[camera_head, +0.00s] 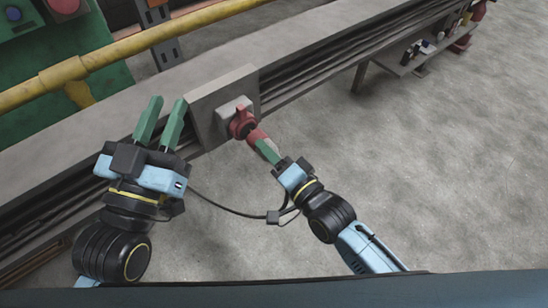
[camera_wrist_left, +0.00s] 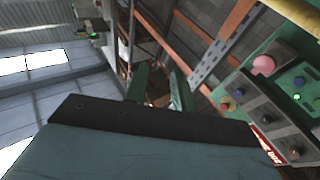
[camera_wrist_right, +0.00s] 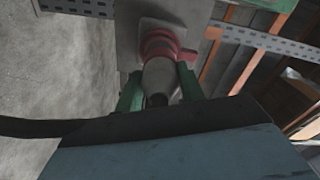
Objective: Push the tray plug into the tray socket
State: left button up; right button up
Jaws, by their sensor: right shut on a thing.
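The red tray socket (camera_head: 242,123) sits on a grey plate on the side of the long grey tray. It also shows in the right wrist view (camera_wrist_right: 160,42). The tray plug (camera_head: 258,136) is reddish in the head view; its pale, tapered body shows in the right wrist view (camera_wrist_right: 160,75). My right gripper (camera_head: 266,150) is shut on the plug, whose front end meets the socket face roughly in line. I cannot tell how deep it sits. My left gripper (camera_head: 165,103) is open and empty, left of the socket plate; its fingers also show in the left wrist view (camera_wrist_left: 157,82).
The grey mounting plate (camera_head: 205,118) stands out from the tray side. A black cable (camera_head: 225,208) hangs in an arc between my arms. A yellow pipe (camera_head: 150,38) and a green control panel (camera_wrist_left: 285,85) lie beyond the tray.

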pick_arm(q)
jog(key=shift+s+d+r+t+h, duration=0.1)
jog(key=shift+s+r+t+h, duration=0.15)
jog(key=shift+r+t, duration=0.25)
jog(key=shift+s+r+t+h, duration=0.25)
jog(key=shift+r+t, duration=0.05)
jog(key=shift+r, duration=0.4)
pick_arm(e)
jog(key=shift+w+a, duration=0.4)
jog(key=shift+w, duration=0.15)
pick_arm(q)
jog(key=shift+r+p, duration=0.65)
jog(key=shift+r, duration=0.2)
pick_arm(e)
jog(key=shift+s, duration=0.1)
dwell(0.5)
pick_arm(q)
jog(key=shift+f, duration=0.1)
pick_arm(e)
jog(key=shift+w+a, duration=0.4)
jog(key=shift+w, duration=0.05)
dwell(0.4)
jog(key=o, duration=1)
pick_arm(q)
notch_tip(320, 180, up, 4)
jog(key=p, duration=0.4)
jog(key=shift+r, duration=0.2)
pick_arm(e)
jog(key=v, duration=1.3)
